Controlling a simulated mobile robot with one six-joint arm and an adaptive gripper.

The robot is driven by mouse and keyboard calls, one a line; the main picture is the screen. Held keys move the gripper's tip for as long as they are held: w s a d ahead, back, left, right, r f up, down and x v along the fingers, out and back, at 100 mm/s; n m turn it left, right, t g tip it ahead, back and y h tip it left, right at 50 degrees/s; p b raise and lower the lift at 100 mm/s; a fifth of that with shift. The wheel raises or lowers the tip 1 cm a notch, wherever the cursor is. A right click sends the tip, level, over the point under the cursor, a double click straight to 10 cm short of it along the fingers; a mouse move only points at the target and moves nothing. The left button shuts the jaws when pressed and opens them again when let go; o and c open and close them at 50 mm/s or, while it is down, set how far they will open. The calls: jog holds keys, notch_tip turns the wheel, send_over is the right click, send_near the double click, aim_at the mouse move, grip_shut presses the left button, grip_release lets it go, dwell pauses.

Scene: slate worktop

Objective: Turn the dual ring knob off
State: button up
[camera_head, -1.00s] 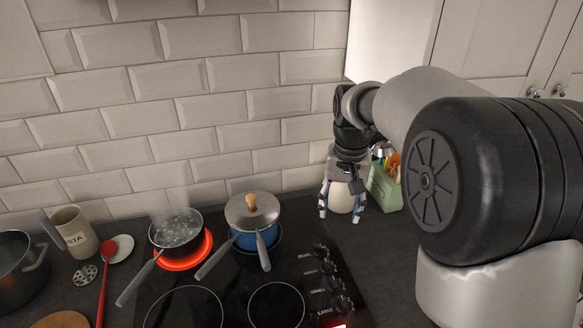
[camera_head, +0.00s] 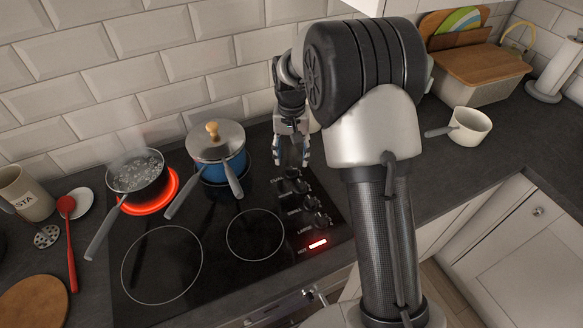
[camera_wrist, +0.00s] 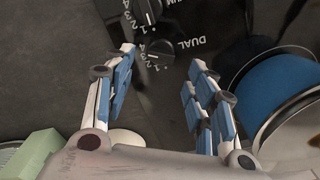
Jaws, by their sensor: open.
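The dual ring knob (camera_wrist: 158,57) is a small black dial beside the white "DUAL" label in the wrist view, with numbers around it. It lies between and just beyond my two fingertips, apart from them as far as I can tell. My gripper (camera_head: 291,162) is open and empty, pointing down at the back end of the knob row. It also shows in the wrist view (camera_wrist: 162,62). In the head view, the dual knob is partly hidden near the fingers. Another knob (camera_wrist: 145,10) shows at the top of the wrist view. I cannot read the dial's setting clearly.
A steaming pot (camera_head: 133,176) sits on a glowing red ring (camera_head: 163,203) at the back left. A blue lidded pot (camera_head: 215,174) stands close left of my gripper, its handles pointing forward. The front rings are bare. A white saucepan (camera_head: 470,131) stands right.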

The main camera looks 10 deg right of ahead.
aim_at(291, 171)
jog(key=shift+f+b, duration=0.55)
jog(key=shift+f, duration=1.85)
jog(key=c, duration=1.1)
